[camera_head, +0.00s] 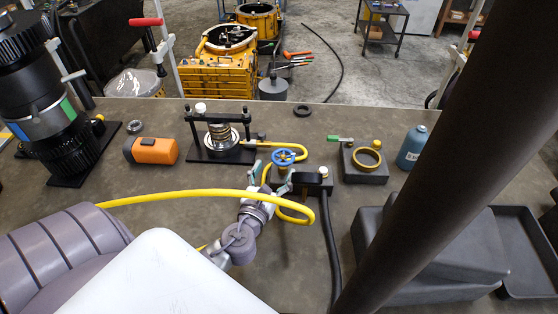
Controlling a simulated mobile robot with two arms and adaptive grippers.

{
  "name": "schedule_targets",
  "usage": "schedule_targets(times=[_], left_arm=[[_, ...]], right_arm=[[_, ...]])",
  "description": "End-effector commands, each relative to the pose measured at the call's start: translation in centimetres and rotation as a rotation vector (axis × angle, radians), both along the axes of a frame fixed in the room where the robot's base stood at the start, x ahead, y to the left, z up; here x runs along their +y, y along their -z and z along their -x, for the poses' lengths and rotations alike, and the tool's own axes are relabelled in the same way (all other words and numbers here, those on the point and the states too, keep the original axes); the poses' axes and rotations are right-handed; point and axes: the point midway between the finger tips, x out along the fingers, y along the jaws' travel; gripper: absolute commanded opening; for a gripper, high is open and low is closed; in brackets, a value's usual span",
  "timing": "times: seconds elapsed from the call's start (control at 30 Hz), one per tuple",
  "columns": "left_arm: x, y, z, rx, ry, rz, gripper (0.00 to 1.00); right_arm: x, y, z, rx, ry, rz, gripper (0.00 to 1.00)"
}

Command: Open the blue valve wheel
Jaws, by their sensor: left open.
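The blue valve wheel (284,156) sits on a yellow pipe near the middle of the bench, at the left end of a black block (315,184). My left gripper (273,174) is just in front of the wheel, on its near side, with its fingers spread apart and nothing seen between them. The fingertips are close below the wheel in the picture; I cannot tell whether they touch it. My right gripper is not in view.
A black press stand (217,152) is behind to the left, an orange block (155,150) farther left. A brass ring fixture (367,160) and blue bottle (411,148) stand right. Dark bins (440,243) fill the near right.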

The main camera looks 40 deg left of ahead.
Motion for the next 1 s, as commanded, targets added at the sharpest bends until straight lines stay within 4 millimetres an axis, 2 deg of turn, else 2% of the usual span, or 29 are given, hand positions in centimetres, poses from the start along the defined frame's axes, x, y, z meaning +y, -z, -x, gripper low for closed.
schedule_targets(times=[0.2,0.53,0.6,0.9,0.93,1.0], left_arm=[[-0.9,-0.2,2.1,-0.003,0.008,0.004,0.91],[-0.9,-0.1,2.4,-0.003,0.006,0.002,0.91],[-0.8,0.0,2.4,-0.002,0.005,0.002,0.78],[-0.7,1.0,2.4,-0.001,0.002,0.001,0.28],[-0.7,1.1,2.4,-0.001,0.002,0.001,0.24],[-0.7,1.4,2.4,-0.001,0.002,0.001,0.24]], right_arm=[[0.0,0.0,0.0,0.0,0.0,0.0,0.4],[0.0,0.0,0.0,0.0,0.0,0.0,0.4],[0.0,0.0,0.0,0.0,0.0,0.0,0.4],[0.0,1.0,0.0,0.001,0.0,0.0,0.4],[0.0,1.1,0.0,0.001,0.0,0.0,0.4],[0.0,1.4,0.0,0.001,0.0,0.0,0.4]])
